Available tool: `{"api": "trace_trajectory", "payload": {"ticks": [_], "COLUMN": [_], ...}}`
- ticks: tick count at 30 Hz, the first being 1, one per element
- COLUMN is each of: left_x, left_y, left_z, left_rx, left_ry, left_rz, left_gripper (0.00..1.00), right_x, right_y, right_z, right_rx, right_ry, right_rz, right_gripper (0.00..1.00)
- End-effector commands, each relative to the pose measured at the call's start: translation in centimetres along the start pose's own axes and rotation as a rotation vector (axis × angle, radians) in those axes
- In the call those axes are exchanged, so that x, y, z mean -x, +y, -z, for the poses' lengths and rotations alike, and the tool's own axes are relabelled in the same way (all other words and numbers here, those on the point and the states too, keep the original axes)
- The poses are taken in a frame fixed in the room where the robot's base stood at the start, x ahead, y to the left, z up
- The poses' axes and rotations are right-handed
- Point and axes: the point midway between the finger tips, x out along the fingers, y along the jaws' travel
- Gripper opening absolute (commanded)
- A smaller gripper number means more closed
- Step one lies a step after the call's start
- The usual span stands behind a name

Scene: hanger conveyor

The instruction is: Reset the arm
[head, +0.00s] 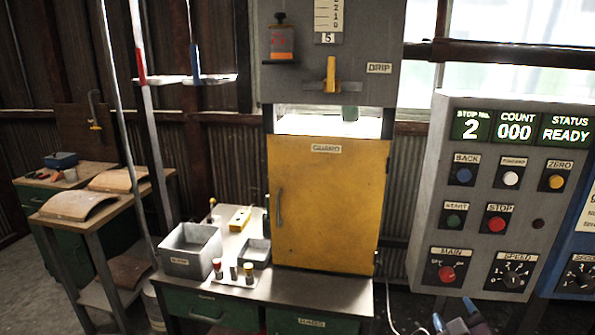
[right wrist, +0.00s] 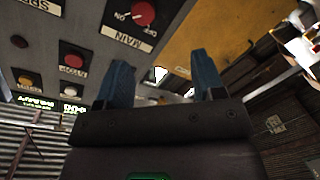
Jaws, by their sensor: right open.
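The panel's red MAIN knob (right wrist: 143,13) shows near the fingers there. The panel display reads stop 2, count 000, status READY. My left gripper does not show in the head view.
A yellow GUARD door (head: 325,205) is shut at the middle. Left of it, a bench holds a grey bin (head: 190,250), a small tray (head: 255,252) and several small cylinders. A blue panel (head: 575,250) stands at the far right.

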Motion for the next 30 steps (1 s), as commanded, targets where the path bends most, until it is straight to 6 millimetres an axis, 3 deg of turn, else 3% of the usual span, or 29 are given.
{"api": "trace_trajectory", "payload": {"ticks": [8,15,21,30], "left_x": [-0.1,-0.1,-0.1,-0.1], "left_y": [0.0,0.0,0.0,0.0], "left_z": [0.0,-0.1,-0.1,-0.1], "left_rx": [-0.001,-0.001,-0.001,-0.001], "left_ry": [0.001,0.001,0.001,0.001], "left_rz": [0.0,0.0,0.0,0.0], "left_gripper": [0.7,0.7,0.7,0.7], "right_x": [5.5,13.8,18.1,18.9], "right_y": [-8.2,-14.7,-16.5,-16.6], "right_z": [-5.0,-10.8,-13.5,-14.0], "right_rx": [-0.372,-0.563,-0.579,-0.576], "right_ry": [-0.098,-0.278,-0.37,-0.386], "right_rz": [0.192,0.305,0.328,0.329], "right_gripper": [0.62,0.62,0.62,0.62]}}
